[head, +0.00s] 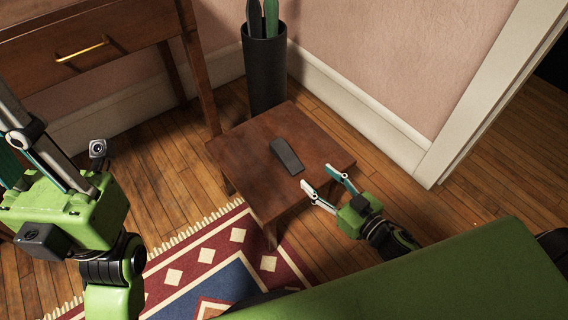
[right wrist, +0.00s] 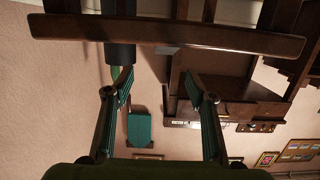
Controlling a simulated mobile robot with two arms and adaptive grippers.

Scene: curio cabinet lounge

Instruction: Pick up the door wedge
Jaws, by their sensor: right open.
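The door wedge (head: 287,156) is a dark grey, elongated block lying on top of a small brown wooden table (head: 240,150) in the head view. My right gripper (head: 325,188) is open and empty at the table's near right edge, apart from the wedge, with its fingers pointing toward it. In the right wrist view its two fingers (right wrist: 162,92) are spread, with the table's edge (right wrist: 165,33) across the top. A small dark shape by that edge may be the wedge. My left gripper (head: 40,160) is at the far left, well away; its fingertips are unclear.
A dark cylindrical holder (head: 265,75) with green items stands behind the table. A wooden desk (head: 85,45) with a brass handle is at upper left. A patterned rug (head: 215,260) lies in front. The pink wall and white baseboard (head: 355,100) run behind; floor is clear at right.

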